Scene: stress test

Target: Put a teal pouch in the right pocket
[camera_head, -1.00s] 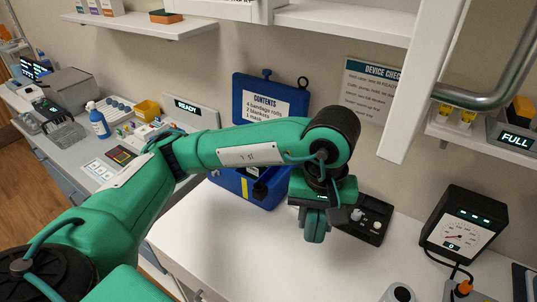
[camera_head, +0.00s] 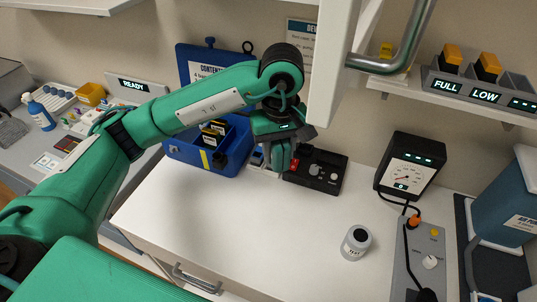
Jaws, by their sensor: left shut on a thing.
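My left gripper (camera_head: 279,155) points down above the back of the white counter, just right of the open blue case. It is shut on a small teal thing (camera_head: 280,160), which looks like the teal pouch; its colour is close to that of my arm, so its outline is hard to tell. The blue case (camera_head: 185,151) has its lid (camera_head: 186,60) up against the wall, with a partly hidden contents label. Black and yellow packs (camera_head: 213,132) are inside it. My forearm hides part of the case, and I cannot make out a right pocket. My right gripper is out of view.
A black control box (camera_head: 318,170) with knobs stands close to the right of the gripper. A round white container (camera_head: 356,243), a gauge (camera_head: 409,165) and a grey panel (camera_head: 425,256) stand further right. A white cabinet door (camera_head: 335,70) hangs above. The middle counter is clear.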

